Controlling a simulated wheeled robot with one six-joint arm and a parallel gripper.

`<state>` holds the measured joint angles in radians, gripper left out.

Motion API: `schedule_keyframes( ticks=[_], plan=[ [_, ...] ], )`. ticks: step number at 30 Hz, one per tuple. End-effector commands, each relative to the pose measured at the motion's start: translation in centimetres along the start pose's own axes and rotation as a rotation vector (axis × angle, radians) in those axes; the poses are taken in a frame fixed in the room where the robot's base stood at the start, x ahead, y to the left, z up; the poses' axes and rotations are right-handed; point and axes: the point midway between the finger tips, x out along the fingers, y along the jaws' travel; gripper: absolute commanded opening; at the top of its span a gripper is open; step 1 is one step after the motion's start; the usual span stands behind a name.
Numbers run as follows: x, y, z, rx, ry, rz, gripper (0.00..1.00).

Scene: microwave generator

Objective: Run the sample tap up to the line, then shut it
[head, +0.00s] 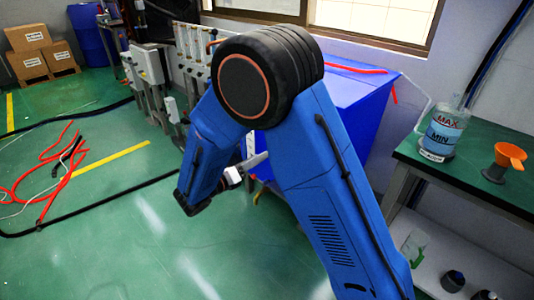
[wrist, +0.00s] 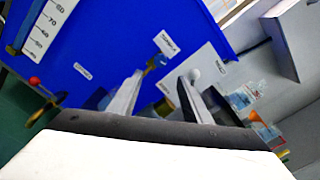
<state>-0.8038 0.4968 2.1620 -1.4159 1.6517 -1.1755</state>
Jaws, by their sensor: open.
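My gripper (wrist: 160,76) is open in the wrist view, its two pale fingers pointing at the blue machine (wrist: 110,35). A small brass fitting with a blue handle (wrist: 155,62), perhaps the sample tap, sits by the left fingertip under a white tag (wrist: 167,44). A white plate with a round white knob (wrist: 193,73) is by the right fingertip. A brass part (wrist: 166,106) shows low between the fingers. I cannot tell whether the fingers touch anything. No liquid level or line can be made out.
In the head view my arm hides much of the blue machine (head: 355,110). The green bench (head: 480,170) at right holds a bottle marked MAX and MIN (head: 444,130) and an orange funnel (head: 508,156). Red hoses (head: 45,175) lie on the floor at left.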

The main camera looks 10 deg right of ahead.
Motion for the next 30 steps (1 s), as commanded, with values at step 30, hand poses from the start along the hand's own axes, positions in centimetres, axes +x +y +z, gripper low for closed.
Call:
schedule_keyframes(
  ticks=[30],
  plan=[
    [-3.7, 0.0, 0.0, 0.000, 0.001, 0.000, 0.45]
  ],
)
